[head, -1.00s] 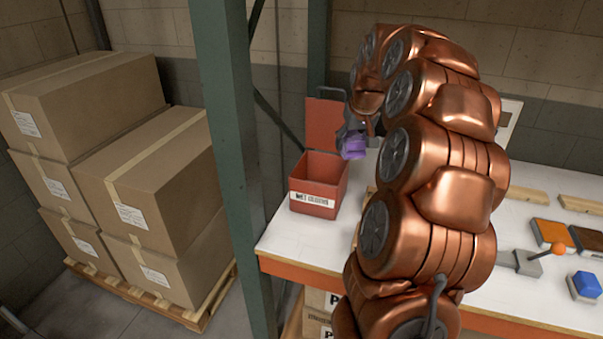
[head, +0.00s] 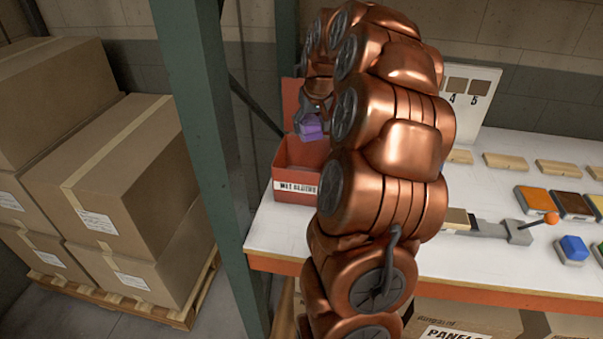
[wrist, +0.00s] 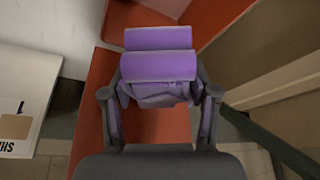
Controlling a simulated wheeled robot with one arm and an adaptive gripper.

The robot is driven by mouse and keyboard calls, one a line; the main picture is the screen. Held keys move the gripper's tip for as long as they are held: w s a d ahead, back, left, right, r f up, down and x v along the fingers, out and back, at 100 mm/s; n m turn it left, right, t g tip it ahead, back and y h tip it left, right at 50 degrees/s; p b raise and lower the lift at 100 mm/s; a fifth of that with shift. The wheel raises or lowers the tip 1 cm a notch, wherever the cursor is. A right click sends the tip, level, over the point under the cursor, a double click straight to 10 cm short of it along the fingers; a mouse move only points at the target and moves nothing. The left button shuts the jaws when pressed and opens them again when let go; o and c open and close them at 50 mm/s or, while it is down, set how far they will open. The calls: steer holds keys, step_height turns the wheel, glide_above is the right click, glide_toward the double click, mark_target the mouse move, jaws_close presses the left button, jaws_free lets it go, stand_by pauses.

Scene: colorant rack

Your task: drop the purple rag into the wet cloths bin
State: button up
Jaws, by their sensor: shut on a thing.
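The purple rag (head: 312,128) is folded and held in my gripper (head: 315,112). The red wet cloths bin (head: 297,187) stands on the white bench top with its lid raised at the back. In the head view the rag is over the bin's opening, near the raised lid, above the rim. In the wrist view, the rag (wrist: 160,66) is pinched between the fingers of my gripper (wrist: 160,92), with red bin surfaces (wrist: 88,125) around and below it. The bin's inside is partly hidden by the rag and my arm.
A green rack post (head: 205,130) stands just left of the bin. Cardboard boxes (head: 130,190) are stacked on a pallet at the left. Wooden blocks (head: 505,161), coloured tiles (head: 535,200) and a lever with an orange knob (head: 551,218) are on the bench at the right.

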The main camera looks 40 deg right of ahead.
steer(key=shift+f, duration=0.8)
steer(key=o, duration=1.3)
steer(key=v, duration=1.2)
